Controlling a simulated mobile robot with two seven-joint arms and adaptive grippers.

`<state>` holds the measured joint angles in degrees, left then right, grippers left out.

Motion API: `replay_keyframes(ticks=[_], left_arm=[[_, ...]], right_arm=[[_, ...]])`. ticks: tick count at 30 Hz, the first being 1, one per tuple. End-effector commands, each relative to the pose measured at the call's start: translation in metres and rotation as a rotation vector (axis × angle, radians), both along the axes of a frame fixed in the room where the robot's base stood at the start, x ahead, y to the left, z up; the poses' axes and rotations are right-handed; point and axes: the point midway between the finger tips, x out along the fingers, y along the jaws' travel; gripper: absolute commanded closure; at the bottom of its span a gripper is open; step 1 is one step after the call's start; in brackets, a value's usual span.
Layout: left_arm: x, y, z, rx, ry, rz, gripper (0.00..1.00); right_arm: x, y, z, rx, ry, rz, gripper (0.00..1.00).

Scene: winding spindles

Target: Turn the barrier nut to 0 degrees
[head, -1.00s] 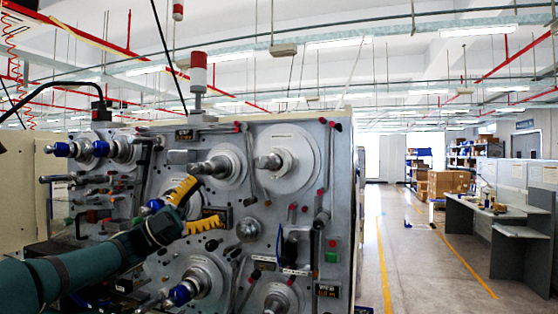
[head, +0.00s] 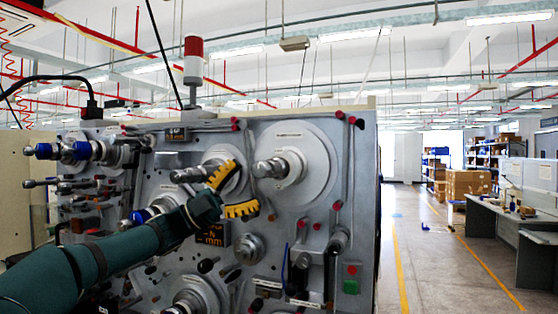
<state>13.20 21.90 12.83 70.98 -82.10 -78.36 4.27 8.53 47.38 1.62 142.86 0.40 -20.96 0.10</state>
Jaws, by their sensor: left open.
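My left gripper (head: 245,188) is open and empty, with yellow toothed fingers spread up and down in front of the machine panel. Its upper finger overlaps the disc of a metal spindle (head: 188,175). Another spindle nut (head: 268,168) on a large pale disc stands to the right of the fingers, apart from them in the picture. Blue-ended spindles (head: 75,151) stick out at the left, and another blue end (head: 140,216) shows beside my left arm. I cannot tell which part is the barrier nut or read its angle. My right gripper is out of view.
The grey machine panel (head: 330,140) carries levers, a round knob (head: 249,249) and a green button box (head: 351,282). A red-and-white lamp (head: 193,62) stands on top. To the right is an open aisle with a desk (head: 490,222) and cardboard boxes (head: 468,184).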

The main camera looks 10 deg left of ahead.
Motion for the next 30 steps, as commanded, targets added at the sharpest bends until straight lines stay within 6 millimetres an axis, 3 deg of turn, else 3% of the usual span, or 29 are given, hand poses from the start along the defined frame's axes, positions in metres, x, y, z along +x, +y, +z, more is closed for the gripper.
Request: replay_keyframes(ticks=[6, 12, 26, 29, 30], left_arm=[[0.010, -0.036, 0.024, 0.000, -0.002, -0.002, 0.32], [0.016, -0.057, 0.038, -0.001, -0.002, 0.000, 0.32], [0.019, -0.066, 0.042, 0.000, 0.000, 0.001, 0.32], [0.018, -0.066, 0.042, 0.000, 0.000, 0.001, 0.62], [0.018, -0.066, 0.042, 0.000, 0.000, 0.001, 0.76]], right_arm=[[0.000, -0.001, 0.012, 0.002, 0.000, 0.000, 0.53], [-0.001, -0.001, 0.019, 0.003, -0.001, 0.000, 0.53], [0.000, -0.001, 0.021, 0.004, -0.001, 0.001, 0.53], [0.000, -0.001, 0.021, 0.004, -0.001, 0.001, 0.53], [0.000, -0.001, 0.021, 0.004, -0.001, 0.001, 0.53]])
